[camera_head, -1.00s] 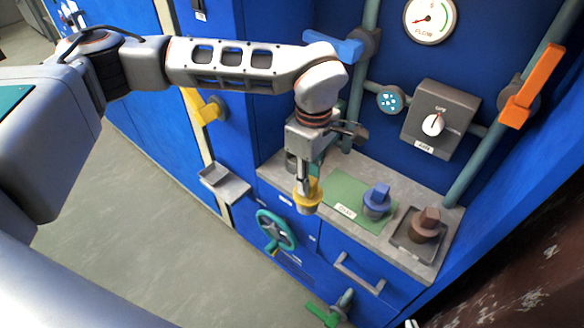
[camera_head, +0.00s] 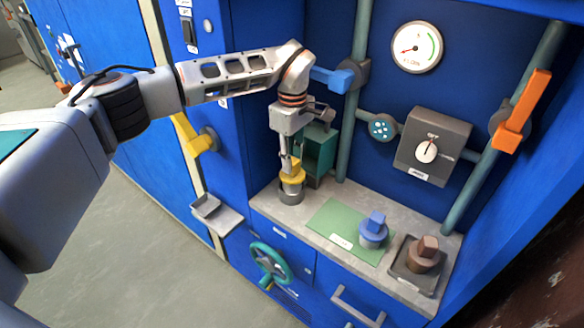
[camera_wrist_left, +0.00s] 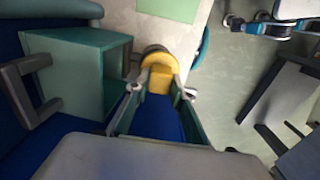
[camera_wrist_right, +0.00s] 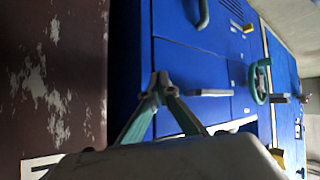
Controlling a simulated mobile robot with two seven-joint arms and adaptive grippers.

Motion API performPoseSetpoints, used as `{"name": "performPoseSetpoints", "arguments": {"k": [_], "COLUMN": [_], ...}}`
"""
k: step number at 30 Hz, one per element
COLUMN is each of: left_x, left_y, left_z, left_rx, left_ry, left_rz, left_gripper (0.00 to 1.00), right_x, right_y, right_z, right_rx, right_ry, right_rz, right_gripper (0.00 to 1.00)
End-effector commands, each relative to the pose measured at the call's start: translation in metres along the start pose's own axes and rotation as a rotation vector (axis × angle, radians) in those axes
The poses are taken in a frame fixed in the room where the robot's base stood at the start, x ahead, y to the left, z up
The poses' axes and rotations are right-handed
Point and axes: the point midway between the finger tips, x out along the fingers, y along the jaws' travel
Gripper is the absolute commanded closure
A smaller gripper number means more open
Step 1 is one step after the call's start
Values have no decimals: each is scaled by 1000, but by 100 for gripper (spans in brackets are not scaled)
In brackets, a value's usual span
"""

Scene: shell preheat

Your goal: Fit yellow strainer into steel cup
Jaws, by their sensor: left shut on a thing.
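The yellow strainer (camera_head: 292,176) is held in my left gripper (camera_head: 290,166), whose fingers are shut on it. Directly below it on the counter stands the grey steel cup (camera_head: 291,195). The strainer appears to sit at or just over the cup's mouth; I cannot tell whether it is seated. In the left wrist view the strainer (camera_wrist_left: 159,72) is between the fingertips, and a dark grey rim (camera_wrist_left: 153,49) shows behind it. My right gripper (camera_wrist_right: 160,82) shows only in its wrist view, with its fingertips together and nothing between them.
A teal open box (camera_head: 320,152) stands right behind the cup. On the counter (camera_head: 300,212) are a green mat (camera_head: 328,222) with a blue knobbed piece (camera_head: 373,230) and a dark tray (camera_head: 405,273) with a brown piece (camera_head: 425,252). Pipes and a gauge (camera_head: 417,47) line the back.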

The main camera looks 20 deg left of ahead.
Motion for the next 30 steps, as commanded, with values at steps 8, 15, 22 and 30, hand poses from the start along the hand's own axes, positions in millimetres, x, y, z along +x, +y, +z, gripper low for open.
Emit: {"name": "performPoseSetpoints", "arguments": {"k": [8,15,22,30], "left_x": [7,36,34,42], "left_y": [8,8,8,8], "left_z": [-8,-7,-8,-8], "left_rx": [2,0,0,0], "left_ry": [-2,-2,0,1], "left_rz": [-3,-3,0,-1], "left_gripper": [100,100,100,100], "right_x": [2,2,1,0], "right_y": [3,2,1,0], "right_z": [-3,-1,0,4], "right_rx": [-4,-5,-5,-4], "right_ry": [7,6,4,-4], "right_rz": [5,4,3,1], "right_gripper": [100,100,100,100]}}
